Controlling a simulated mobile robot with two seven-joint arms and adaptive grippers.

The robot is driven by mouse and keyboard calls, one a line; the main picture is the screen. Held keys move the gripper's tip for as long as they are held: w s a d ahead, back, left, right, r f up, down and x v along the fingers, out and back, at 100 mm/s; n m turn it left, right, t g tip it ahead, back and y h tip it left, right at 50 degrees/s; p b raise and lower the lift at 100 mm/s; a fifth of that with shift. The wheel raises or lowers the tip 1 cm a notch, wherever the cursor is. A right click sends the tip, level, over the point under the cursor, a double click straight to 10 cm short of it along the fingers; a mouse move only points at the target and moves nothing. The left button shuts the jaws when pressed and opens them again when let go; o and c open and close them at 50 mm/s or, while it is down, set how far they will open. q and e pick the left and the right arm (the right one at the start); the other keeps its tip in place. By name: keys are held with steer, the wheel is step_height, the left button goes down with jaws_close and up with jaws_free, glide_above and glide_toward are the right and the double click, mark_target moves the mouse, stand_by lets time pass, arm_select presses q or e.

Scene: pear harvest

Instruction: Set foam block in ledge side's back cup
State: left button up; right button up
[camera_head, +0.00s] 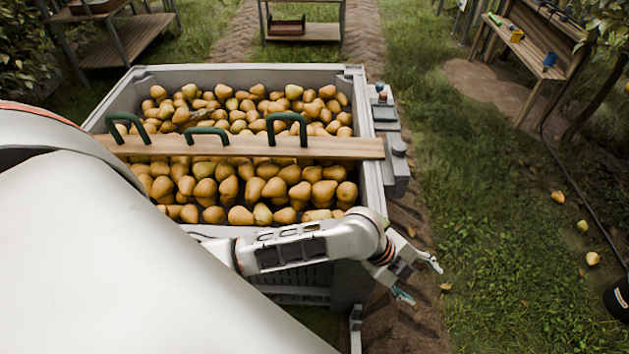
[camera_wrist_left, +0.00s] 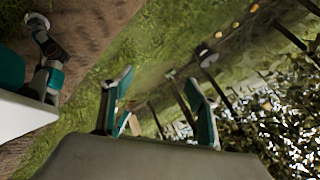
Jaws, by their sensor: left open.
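My left gripper (camera_head: 417,280) hangs beyond the near right corner of the pear bin, over dirt and grass. Its two teal-lined fingers are apart with nothing between them, as the left wrist view (camera_wrist_left: 158,92) also shows. A grey ledge (camera_head: 386,126) is fixed along the bin's right outer side, farther back than the gripper. Small dark and light items (camera_head: 382,93) stand at its back end and a round grey knob-like piece (camera_head: 399,148) is nearer; I cannot tell which is a cup. I cannot make out a foam block. My right gripper does not show.
The grey bin (camera_head: 368,190) is full of pears. A wooden plank (camera_head: 230,147) with green handles lies across it. A wooden bench (camera_head: 530,58) with a blue cup (camera_head: 550,60) stands back right. Loose pears (camera_head: 593,258) lie on the grass. Open ground lies right of the bin.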

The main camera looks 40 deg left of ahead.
arm_select(q)
steer(key=s+a+f+n+t+y+p, duration=0.1)
steer(key=s+a+n+t+y+p, duration=0.1)
steer(key=s+a+n, duration=0.5)
steer(key=s+a+f+n+t+y+p, duration=0.1)
steer(key=s+a+f+n+t+y, duration=0.1)
steer(key=s+a+n+t, duration=0.2)
steer(key=s+a+n, duration=0.3)
steer(key=a+n, duration=0.4)
steer(key=a, duration=0.2)
steer(key=shift+t+y+p, duration=0.3)
steer(key=shift+y+p, duration=0.1)
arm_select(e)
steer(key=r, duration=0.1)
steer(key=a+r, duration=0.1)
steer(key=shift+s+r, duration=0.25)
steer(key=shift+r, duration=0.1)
arm_select(q)
steer(key=shift+o, duration=0.4)
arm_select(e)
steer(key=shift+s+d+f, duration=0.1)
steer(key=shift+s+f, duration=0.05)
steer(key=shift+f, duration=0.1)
